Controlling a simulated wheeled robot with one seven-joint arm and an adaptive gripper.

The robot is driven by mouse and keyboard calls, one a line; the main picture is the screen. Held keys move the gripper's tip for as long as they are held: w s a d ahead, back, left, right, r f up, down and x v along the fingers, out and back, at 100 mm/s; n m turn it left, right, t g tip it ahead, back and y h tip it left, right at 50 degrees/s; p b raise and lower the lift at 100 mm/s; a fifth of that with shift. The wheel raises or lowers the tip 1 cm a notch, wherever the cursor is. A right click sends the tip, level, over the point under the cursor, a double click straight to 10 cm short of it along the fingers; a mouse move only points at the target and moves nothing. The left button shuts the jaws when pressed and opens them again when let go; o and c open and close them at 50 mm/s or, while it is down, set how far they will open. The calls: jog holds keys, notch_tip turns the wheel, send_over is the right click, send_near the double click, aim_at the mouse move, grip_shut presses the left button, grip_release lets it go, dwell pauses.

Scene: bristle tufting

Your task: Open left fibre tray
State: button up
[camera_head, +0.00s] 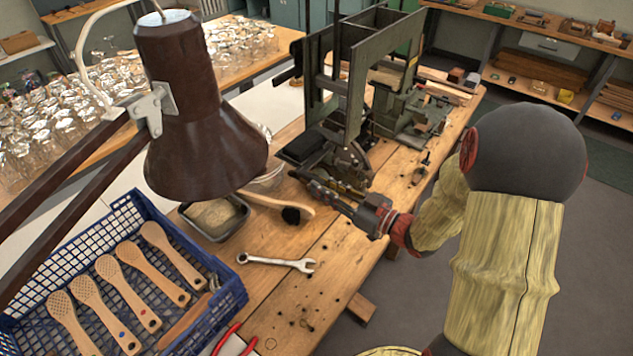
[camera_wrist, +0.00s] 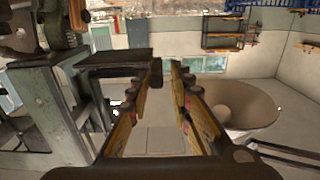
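The tufting machine (camera_head: 350,95) stands on the wooden bench, with a dark flat box-like part (camera_head: 302,148) at its front left. I cannot tell for certain that this part is the left fibre tray. In the wrist view a dark flat-topped part (camera_wrist: 115,62) lies left of the fingers, close to the left fingertip. My gripper (camera_head: 308,174) is low at the machine's front, just below the dark part. In the wrist view my gripper (camera_wrist: 166,72) has its two fingers apart with a gap between them, and nothing is clearly held. Contact with the machine cannot be told.
A black tray with tan material (camera_head: 240,228), a brush (camera_head: 265,203) and a spanner (camera_head: 278,263) lie left of my gripper. A blue crate (camera_head: 228,300) holds several wooden brush handles. A brown lamp (camera_head: 195,110) overhangs the bench. The bench's front right is mostly clear.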

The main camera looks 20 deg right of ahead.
jog(key=v, duration=0.8)
jog(key=shift+s+d, duration=0.2)
jog(key=shift+s, duration=0.1)
jog(key=w+d+f+m+g+h, duration=0.1)
jog(key=d+f+m+g+h, duration=0.1)
jog(key=d+f+h, duration=0.55)
jog(key=s+d+f+m+g+h, duration=0.35)
jog(key=d+f, duration=0.35)
jog(key=d, duration=0.3)
jog(key=s+d+r+m+g+h, duration=0.2)
jog(key=s+d+g+h, duration=0.15)
jog(key=s, duration=0.25)
jog(key=s+a+r+y, duration=0.2)
jog(key=s+a+r, duration=0.2)
jog(key=a+r, duration=0.7)
jog(key=s+a+r+y, duration=0.2)
jog(key=s+a+r, duration=0.2)
jog(key=a+r, duration=0.7)
jog(key=a+n, duration=0.1)
jog(key=a, duration=0.6)
jog(key=shift+a, duration=0.15)
